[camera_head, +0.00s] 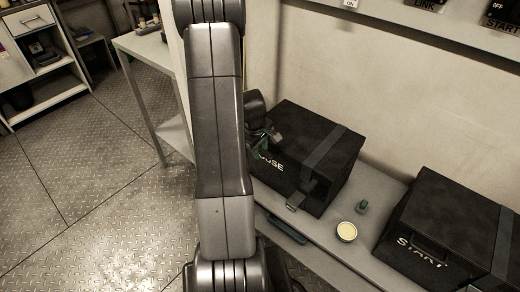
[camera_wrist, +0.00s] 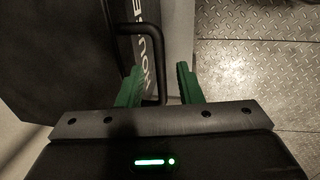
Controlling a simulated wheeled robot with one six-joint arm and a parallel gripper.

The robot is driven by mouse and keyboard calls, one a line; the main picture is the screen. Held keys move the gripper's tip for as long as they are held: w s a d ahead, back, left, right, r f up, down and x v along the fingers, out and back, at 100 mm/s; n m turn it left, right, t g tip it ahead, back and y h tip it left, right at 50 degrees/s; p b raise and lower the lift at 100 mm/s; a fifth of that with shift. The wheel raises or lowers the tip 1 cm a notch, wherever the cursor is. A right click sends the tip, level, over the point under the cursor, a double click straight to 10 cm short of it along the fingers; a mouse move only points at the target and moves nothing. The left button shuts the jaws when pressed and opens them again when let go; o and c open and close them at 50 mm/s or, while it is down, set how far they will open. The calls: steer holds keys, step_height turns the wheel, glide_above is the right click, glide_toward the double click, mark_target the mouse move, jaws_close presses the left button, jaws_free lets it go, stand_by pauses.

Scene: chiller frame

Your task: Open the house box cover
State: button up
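The house box (camera_head: 318,140) is a black box with a dark cover and a grey strap, standing on the grey bench. Its lettering, partly hidden by my arm, reads "...USE" in the head view. The cover looks shut. My gripper (camera_wrist: 158,85) has green fingers, spread apart, one on each side of the handle's long bar, with gaps visible. In the head view my gripper (camera_head: 262,148) is at the box's front left, partly hidden by my arm.
A second black box marked START (camera_head: 440,215) stands to the right. A round cream-topped tin (camera_head: 346,231) and a small green object (camera_head: 362,206) lie between the boxes. The wall is close behind. A grey table (camera_head: 150,60) and open metal floor (camera_head: 100,170) are left.

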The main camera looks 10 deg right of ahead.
steer(key=shift+c, duration=0.2)
jaws_close()
steer(key=shift+r, duration=0.15)
